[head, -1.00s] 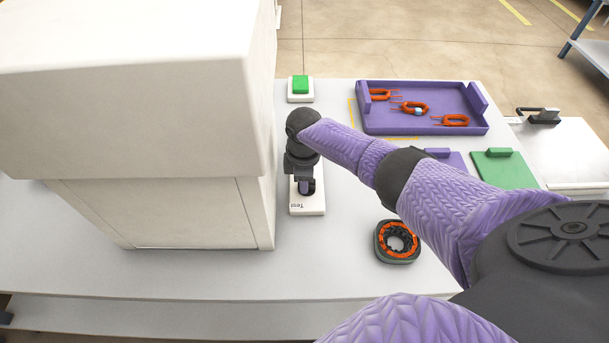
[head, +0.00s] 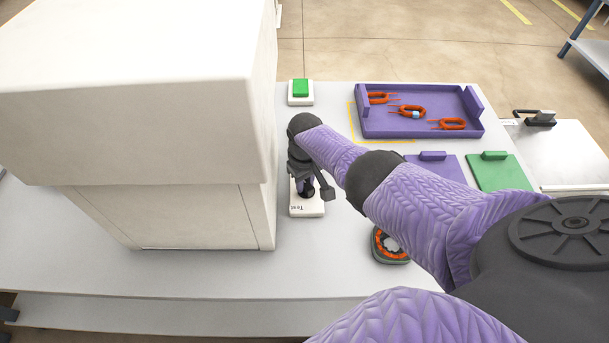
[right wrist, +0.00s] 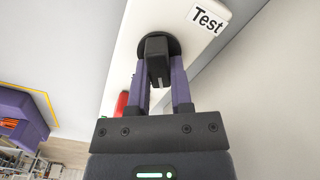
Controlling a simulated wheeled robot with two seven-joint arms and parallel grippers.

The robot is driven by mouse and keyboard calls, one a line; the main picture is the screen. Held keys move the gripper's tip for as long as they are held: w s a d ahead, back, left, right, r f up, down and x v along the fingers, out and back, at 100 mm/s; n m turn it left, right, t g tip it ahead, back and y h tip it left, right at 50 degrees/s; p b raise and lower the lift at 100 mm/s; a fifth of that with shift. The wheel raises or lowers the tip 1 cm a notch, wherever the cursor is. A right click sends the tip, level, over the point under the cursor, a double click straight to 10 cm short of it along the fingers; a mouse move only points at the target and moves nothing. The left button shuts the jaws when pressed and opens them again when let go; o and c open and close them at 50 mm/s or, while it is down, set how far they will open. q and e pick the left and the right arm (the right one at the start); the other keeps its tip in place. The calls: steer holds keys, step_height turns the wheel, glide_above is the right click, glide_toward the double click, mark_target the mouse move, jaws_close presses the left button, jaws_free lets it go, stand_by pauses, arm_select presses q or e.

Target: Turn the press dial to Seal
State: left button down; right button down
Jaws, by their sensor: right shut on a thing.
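The press dial (right wrist: 158,57) is a black knob on a white plate (head: 306,208) that lies on the table beside the large off-white press (head: 160,215). The plate's near end carries the label "Test", which also shows in the right wrist view (right wrist: 208,19). My right gripper (right wrist: 162,82) is shut on the dial, one purple finger on each side of it. In the head view the right gripper (head: 306,187) hides most of the dial and the plate's far part. The dial's white mark shows between the fingers; a "Seal" label is not visible. My left gripper is not in view.
A green button (head: 300,88) stands behind the plate. A purple tray (head: 425,133) with several orange parts is at the back right. Purple (head: 440,172) and green (head: 497,173) pads lie before it. A round dark-and-orange thing (head: 388,252) is partly under my arm.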

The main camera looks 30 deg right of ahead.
mark_target(307, 181)
steer(key=m, duration=0.6)
steer(key=shift+d+r+p, duration=0.1)
steer(key=shift+d+p, duration=0.1)
steer(key=shift+p, duration=0.1)
steer(key=shift+m, duration=0.5)
steer(key=c, duration=0.5)
jaws_free()
step_height(307, 181, up, 10)
steer(key=p, duration=0.8)
